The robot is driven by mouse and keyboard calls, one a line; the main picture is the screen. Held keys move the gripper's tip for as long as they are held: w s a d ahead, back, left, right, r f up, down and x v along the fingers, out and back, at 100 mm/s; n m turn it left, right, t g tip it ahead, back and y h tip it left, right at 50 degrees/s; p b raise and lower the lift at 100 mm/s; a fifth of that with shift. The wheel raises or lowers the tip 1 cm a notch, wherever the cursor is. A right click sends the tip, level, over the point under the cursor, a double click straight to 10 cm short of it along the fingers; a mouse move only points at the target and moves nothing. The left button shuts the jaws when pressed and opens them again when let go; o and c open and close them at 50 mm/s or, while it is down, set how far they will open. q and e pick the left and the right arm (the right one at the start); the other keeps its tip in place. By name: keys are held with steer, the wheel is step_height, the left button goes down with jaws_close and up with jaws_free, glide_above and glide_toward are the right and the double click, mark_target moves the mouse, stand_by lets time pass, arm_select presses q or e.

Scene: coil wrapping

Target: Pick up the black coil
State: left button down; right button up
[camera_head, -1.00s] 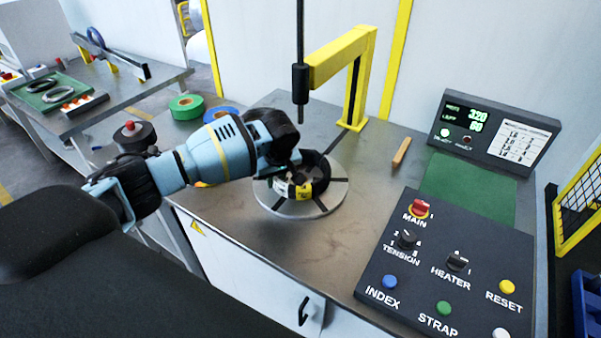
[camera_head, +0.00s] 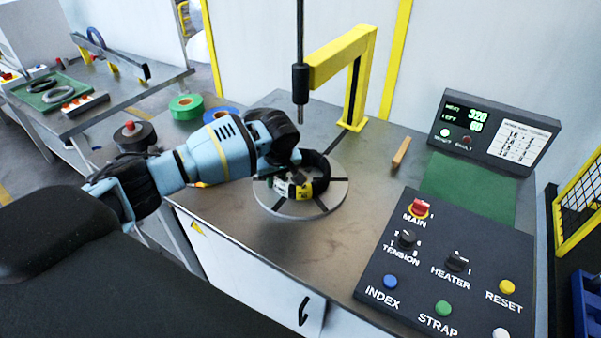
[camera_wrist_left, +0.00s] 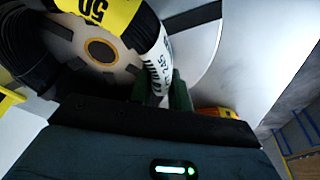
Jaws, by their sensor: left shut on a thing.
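The black coil (camera_head: 318,183) sits on the round grey turntable (camera_head: 332,201) on the metal bench. It has a yellow label band (camera_head: 293,191). My left gripper (camera_head: 288,170) reaches in from the left and is shut on the left side of the coil's ring. In the left wrist view the black coil (camera_wrist_left: 27,50) shows with its yellow label (camera_wrist_left: 115,15) and a white printed label (camera_wrist_left: 158,62) by the fingers (camera_wrist_left: 165,92). The fingertips are partly hidden by the coil. My right gripper is not in view.
A black rod (camera_head: 300,85) hangs from above beside a yellow post arm (camera_head: 345,58), close over the turntable. A control panel (camera_head: 445,265) fills the bench's right front. Green (camera_head: 187,106) and blue tape rolls lie behind my left arm. A small wooden stick (camera_head: 401,152) lies at right.

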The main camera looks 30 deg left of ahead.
arm_select(q)
steer(key=shift+w+r, duration=0.15)
steer(key=shift+r, duration=0.05)
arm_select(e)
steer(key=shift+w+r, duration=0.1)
arm_select(q)
steer(key=shift+r, duration=1.7)
steer(key=shift+s+r, duration=0.15)
steer(key=shift+s, duration=0.15)
steer(key=s+a+r+p, duration=0.1)
steer(key=s+a, duration=0.1)
steer(key=s, duration=1.3)
steer(key=shift+s, duration=0.15)
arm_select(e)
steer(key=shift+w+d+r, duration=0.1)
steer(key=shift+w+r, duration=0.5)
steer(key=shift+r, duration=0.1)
arm_select(q)
steer(key=shift+r, duration=0.1)
